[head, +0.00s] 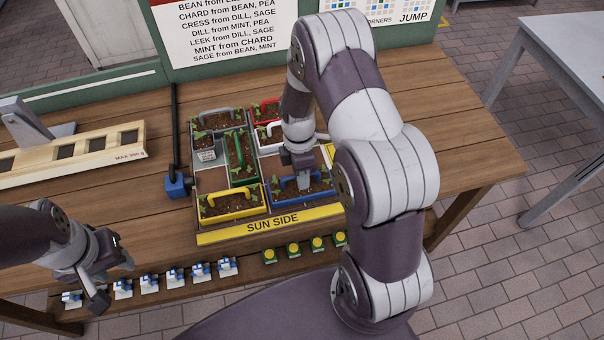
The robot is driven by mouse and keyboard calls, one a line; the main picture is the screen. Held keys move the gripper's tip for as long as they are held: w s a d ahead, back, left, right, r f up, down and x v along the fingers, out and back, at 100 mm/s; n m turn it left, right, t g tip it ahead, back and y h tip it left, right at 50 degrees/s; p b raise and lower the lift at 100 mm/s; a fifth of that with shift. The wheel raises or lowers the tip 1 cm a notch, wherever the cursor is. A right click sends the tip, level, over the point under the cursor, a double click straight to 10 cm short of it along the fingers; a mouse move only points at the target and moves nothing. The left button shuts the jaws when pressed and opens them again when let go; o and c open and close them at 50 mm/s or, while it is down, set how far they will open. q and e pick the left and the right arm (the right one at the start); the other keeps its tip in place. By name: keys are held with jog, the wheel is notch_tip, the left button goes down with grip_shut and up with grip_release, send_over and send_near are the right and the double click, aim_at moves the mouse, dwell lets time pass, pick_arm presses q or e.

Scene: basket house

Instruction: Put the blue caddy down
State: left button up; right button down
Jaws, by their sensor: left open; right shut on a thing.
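The blue caddy (306,202), filled with soil and small green plants, is at the front right of the tray with the "SUN SIDE" edge (270,225). My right gripper (302,179) comes down from above and is shut on the blue caddy, and the gripper and arm hide part of it. The caddy looks level; I cannot tell whether its base touches the tray floor. My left gripper (113,283) is open and empty at the left front, over the table's front edge and apart from the caddies.
A yellow caddy (231,217) sits left of the blue one. Green (233,160), white (268,149), red (259,103) and grey (205,155) caddies stand behind. A cream rack (72,152) lies at left. Blue-white clips (174,278) and yellow-green pieces (294,250) line the front.

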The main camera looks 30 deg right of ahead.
jog(key=shift+s+f, duration=0.1)
jog(key=shift+s, duration=0.1)
jog(key=c, duration=1.1)
grip_release()
jog(key=shift+w, duration=0.1)
notch_tip(320, 180, up, 12)
jog(key=w, duration=0.2)
jog(key=s+a+r+m+t, duration=0.1)
jog(key=s+a+m+t, duration=0.2)
jog(key=s+m, duration=0.8)
jog(key=a+m, duration=0.2)
jog(key=m, duration=0.2)
jog(key=shift+r+t+h+b, duration=0.3)
jog(key=shift+r+b, duration=0.1)
